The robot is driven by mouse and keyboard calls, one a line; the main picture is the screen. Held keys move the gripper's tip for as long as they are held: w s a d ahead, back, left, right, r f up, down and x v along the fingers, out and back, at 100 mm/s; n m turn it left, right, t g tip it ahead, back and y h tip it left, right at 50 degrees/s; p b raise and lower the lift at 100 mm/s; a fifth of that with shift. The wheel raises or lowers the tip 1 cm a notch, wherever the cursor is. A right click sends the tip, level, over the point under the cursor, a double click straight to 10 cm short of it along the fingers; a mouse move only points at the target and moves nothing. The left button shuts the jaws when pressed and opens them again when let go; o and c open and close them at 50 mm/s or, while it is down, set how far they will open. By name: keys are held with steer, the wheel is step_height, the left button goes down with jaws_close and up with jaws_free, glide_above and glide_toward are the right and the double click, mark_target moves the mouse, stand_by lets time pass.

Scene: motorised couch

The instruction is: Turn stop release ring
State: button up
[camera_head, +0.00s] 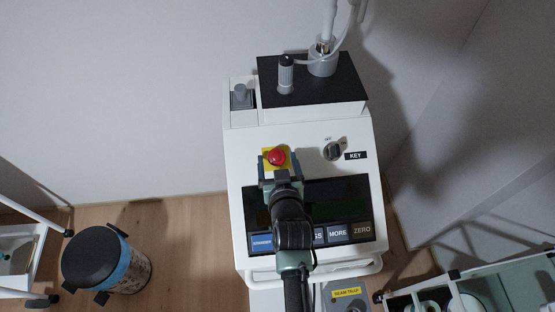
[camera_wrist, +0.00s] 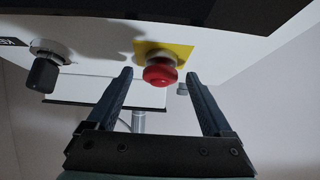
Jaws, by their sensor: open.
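A red stop button (camera_head: 276,157) with a yellow backing plate (camera_head: 264,165) sits on the sloped white front panel of the machine. In the wrist view the red button (camera_wrist: 160,72) stands out from the yellow plate (camera_wrist: 178,52) on a short pale collar. My gripper (camera_head: 277,172) is at the button in the head view. In the wrist view my gripper (camera_wrist: 157,80) is open, with one dark finger on each side of the button. Gaps show between the fingers and the button, so nothing is held. The exact depth of the fingertips along the button is hard to tell.
A key switch (camera_head: 333,150) with a KEY label is right of the button; its dark knob (camera_wrist: 42,75) shows left in the wrist view. The display and button row (camera_head: 348,233) lie below, partly behind my arm. A black-lidded bin (camera_head: 90,258) stands left on the floor.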

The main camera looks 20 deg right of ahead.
jaws_close()
stand_by(0.3)
steer(key=shift+a+m+h, duration=0.1)
steer(key=shift+m+h, duration=0.3)
steer(key=shift+m, duration=0.2)
steer(key=shift+f+m+b, duration=0.15)
steer(key=shift+m+b, duration=0.15)
steer(key=shift+b, duration=0.1)
steer(key=m+h+b, duration=0.1)
steer(key=b, duration=0.1)
steer(key=m+g+b, duration=0.1)
steer(key=b, duration=0.2)
steer(key=shift+w+a+f+m+h, duration=0.2)
steer(key=shift+m+h, duration=0.1)
steer(key=shift+h, duration=0.1)
steer(key=m+g+h+b, duration=0.1)
steer(key=b, duration=0.1)
steer(key=m+b, duration=0.2)
steer(key=b, duration=0.1)
steer(key=shift+a+r+g+h, duration=0.1)
steer(key=shift+r+g+h, duration=0.15)
steer(key=shift+g+h, duration=0.15)
steer(key=shift+r+m, duration=0.1)
steer(key=shift+m, duration=0.2)
